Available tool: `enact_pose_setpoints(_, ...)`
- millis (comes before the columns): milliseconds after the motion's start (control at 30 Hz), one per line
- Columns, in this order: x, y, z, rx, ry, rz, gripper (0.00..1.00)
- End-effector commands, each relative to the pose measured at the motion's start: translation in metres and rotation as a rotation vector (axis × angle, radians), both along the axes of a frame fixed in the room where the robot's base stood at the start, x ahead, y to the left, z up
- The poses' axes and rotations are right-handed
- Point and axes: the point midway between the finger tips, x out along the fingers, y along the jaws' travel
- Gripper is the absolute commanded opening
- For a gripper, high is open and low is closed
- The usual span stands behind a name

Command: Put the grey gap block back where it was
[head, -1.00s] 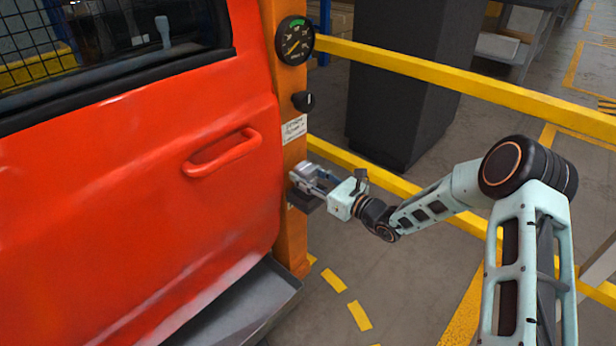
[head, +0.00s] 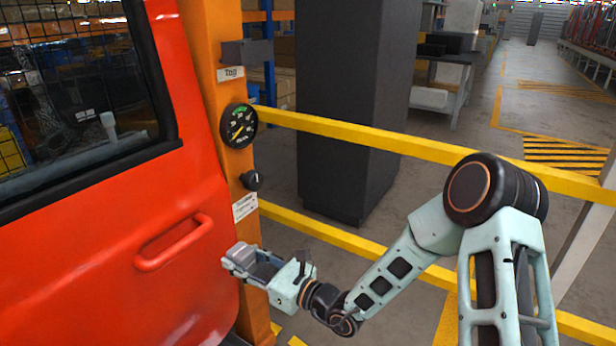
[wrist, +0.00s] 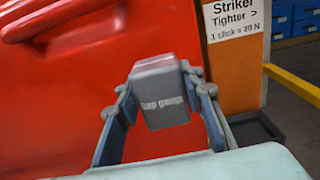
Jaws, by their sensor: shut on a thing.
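The grey gap block (wrist: 160,92), lettered "Gap gauge", sits between the two fingers of my gripper (wrist: 163,105) in the wrist view. The fingers are shut on its sides, and it is held up in front of the red door. In the head view my gripper (head: 250,262) is at the lower middle left, near the door's edge and the orange post. The block is hard to separate from the fingers there. A small dark grey tray (wrist: 256,130) on the orange post is right of the gripper in the wrist view.
The red door (head: 110,240) has a handle (head: 175,243). The orange post (head: 205,80) carries a dark ledge (head: 247,53) above a "Tag" label, a gauge (head: 239,125), a black knob (head: 251,180) and a striker label (head: 244,206). Yellow rails (head: 390,140) run right of the post.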

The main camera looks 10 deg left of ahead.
Motion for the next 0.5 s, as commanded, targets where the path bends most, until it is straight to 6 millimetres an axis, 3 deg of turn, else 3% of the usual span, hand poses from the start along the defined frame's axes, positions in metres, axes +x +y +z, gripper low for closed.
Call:
enact_pose_setpoints(167, 0.018, -0.032, 0.006, 0.001, -0.004, -0.030, 0.01)
enact_pose_setpoints(267, 0.032, -0.068, 0.012, -0.001, -0.004, -0.055, 0.01)
enact_pose_setpoints(500, 0.054, -0.171, 0.023, -0.001, -0.003, -0.116, 0.01)
